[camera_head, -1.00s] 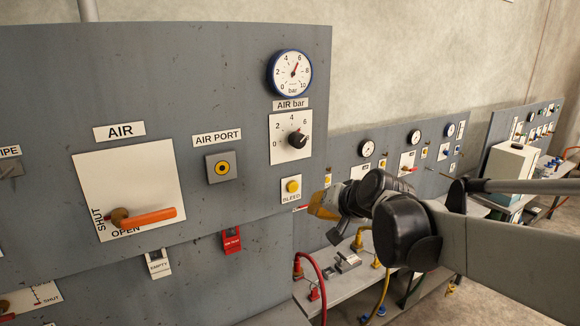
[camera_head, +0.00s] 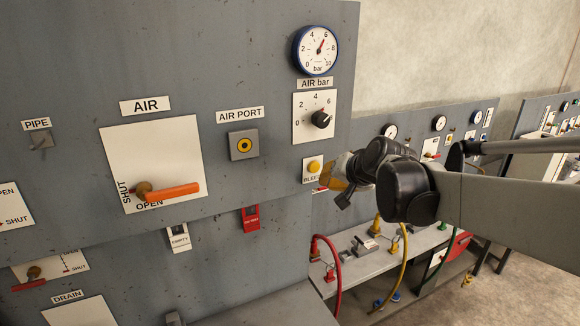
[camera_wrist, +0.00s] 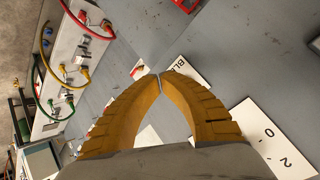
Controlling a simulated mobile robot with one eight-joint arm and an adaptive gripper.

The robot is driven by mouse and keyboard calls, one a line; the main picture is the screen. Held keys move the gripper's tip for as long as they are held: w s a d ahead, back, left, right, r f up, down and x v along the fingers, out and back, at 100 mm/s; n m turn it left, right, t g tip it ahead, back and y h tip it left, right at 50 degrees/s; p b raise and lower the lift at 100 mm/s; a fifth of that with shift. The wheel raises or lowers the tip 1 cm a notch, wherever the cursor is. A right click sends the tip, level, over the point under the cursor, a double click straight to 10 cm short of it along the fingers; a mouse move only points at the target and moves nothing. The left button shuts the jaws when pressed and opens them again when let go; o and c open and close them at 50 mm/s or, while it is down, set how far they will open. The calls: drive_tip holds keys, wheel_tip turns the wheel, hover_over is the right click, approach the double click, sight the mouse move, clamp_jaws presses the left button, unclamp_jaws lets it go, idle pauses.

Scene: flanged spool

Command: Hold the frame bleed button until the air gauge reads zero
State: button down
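The yellow bleed button (camera_head: 314,166) sits on a white plate marked BLEED at the right edge of the grey panel. It looks unpressed, but my gripper is close beside it. The air gauge (camera_head: 316,50) is above it, with its red needle near 6 bar. My gripper (camera_head: 326,181) is just right of and slightly below the button, apparently apart from it. In the wrist view my gripper's yellow fingers (camera_wrist: 160,75) meet at the tips with nothing between them. The BLEED plate (camera_wrist: 185,66) shows partly behind the fingertips; the button itself is hidden there.
An AIR valve with an orange handle (camera_head: 170,192) lies horizontal by OPEN. A regulator knob (camera_head: 321,119) sits between gauge and button. A red tag (camera_head: 250,218) hangs on the panel's lower edge. A bench (camera_head: 375,259) with hoses stands below my arm.

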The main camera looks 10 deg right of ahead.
sight(315, 176)
drive_tip(key=shift+w+a, duration=0.25)
drive_tip(key=shift+w, duration=0.45)
drive_tip(key=shift+w+a, duration=0.2)
drive_tip(key=shift+w, duration=0.45)
drive_tip(key=shift+w, duration=0.15)
idle(0.4)
drive_tip(key=shift+w+a+b, duration=0.1)
drive_tip(key=shift+w+b, duration=0.15)
drive_tip(key=shift+b, duration=0.05)
drive_tip(key=shift+w+a, duration=0.2)
drive_tip(key=shift+w, duration=0.25)
idle(0.7)
drive_tip(key=shift+s, duration=0.1)
idle(1.8)
drive_tip(key=shift+s+d, duration=0.3)
drive_tip(key=shift+s, duration=0.45)
drive_tip(key=s, duration=0.1)
drive_tip(key=s+d, duration=0.1)
drive_tip(key=s, duration=0.2)
drive_tip(key=shift+s+d, duration=0.3)
drive_tip(key=shift+s, duration=0.1)
